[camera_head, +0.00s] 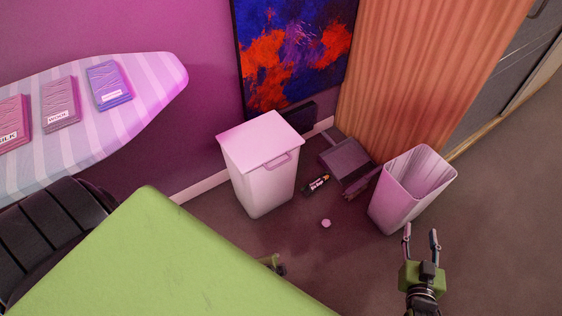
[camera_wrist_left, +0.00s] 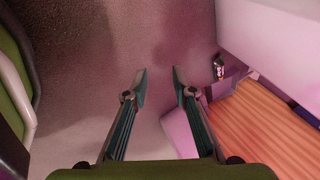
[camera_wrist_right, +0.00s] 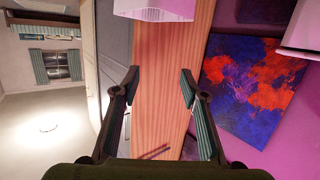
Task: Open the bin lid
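The white lidded bin (camera_head: 262,185) stands on the floor against the purple wall. Its lid (camera_head: 260,138) lies flat and shut, with a handle (camera_head: 279,162) at its front edge. The bin is a pale shape at upper right in the left wrist view (camera_wrist_left: 278,40). My right gripper (camera_head: 421,233) is open and empty, right of the bin and in front of an open wastebasket; it also shows in the right wrist view (camera_wrist_right: 159,75). My left gripper (camera_wrist_left: 158,76) is open and empty over the floor; in the head view it is mostly hidden.
An open pink-white wastebasket (camera_head: 402,200) stands right of the bin. A dustpan (camera_head: 347,158), a dark labelled item (camera_head: 316,184) and a small pink ball (camera_head: 326,223) lie between them. Floor at right is clear.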

